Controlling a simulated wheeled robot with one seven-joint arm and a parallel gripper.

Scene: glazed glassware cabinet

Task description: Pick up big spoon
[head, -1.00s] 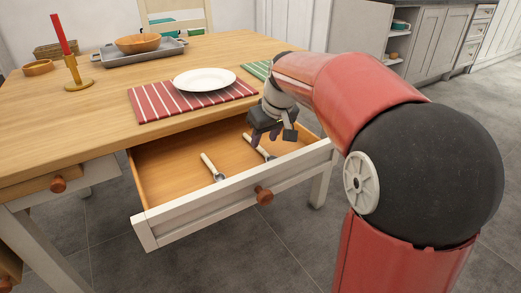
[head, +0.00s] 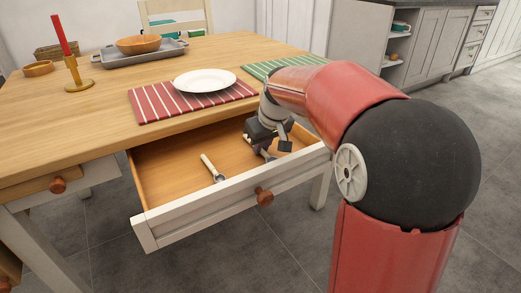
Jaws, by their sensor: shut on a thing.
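The drawer (head: 185,198) under the table is pulled open, and two spoon-like utensils lie in it. The left one (head: 210,166) has a pale handle and a grey end toward the drawer front. The right one, which I take as the big spoon (head: 269,156), is mostly hidden by my gripper; only its end near the front shows. My gripper (head: 262,148) points down inside the right part of the drawer, shut on this spoon. The spoon appears still low, near the drawer floor.
The drawer front with its round knob (head: 264,197) and side walls surround my gripper. Above on the wooden table (head: 70,130) are a white plate (head: 204,80) on a red striped mat (head: 150,104), a candle (head: 63,37) and a tray (head: 120,57).

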